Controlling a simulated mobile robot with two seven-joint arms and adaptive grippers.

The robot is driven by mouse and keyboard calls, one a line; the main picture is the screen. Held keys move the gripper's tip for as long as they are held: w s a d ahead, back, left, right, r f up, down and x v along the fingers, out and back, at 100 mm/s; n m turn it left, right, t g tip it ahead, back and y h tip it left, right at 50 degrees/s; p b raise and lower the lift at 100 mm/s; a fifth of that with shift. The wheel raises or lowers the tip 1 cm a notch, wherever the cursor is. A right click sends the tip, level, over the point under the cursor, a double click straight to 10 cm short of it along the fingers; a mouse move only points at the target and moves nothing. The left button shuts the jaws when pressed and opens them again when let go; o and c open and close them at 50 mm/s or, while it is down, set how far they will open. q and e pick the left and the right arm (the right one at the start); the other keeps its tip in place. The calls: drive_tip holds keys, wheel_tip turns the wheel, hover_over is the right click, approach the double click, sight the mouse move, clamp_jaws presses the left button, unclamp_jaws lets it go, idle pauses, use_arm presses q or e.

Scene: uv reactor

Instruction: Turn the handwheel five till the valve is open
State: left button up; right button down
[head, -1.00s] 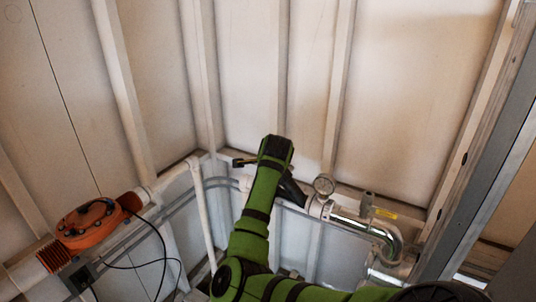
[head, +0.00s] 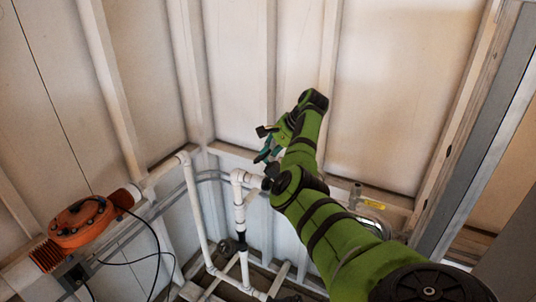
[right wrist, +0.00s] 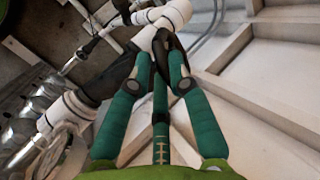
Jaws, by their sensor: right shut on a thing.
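My right gripper (head: 267,153) shows in the head view, with its green arm coming in from the lower right. It is beside the white pipe at the back wall. In the right wrist view its teal fingers (right wrist: 163,62) close at their tips on a dark curved piece, which seems to be the handwheel (right wrist: 163,38), at the white pipe run. The wheel is mostly hidden by the fingers, and I cannot read a number on it or tell how open the valve is. My left gripper is not in view.
White piping (head: 239,190) runs down in front of the back wall. An orange unit (head: 81,222) with black cables is on the pipe at left. A grey upright beam (head: 475,125) stands at right.

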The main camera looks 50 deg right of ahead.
drive_tip(key=shift+d+n+g+y, duration=0.3)
drive_tip(key=shift+y, duration=0.3)
idle(0.4)
drive_tip(key=c, duration=1.1)
unclamp_jaws()
drive_tip(key=shift+w, duration=0.1)
drive_tip(key=shift+c, duration=0.2)
drive_tip(key=v, duration=1.2)
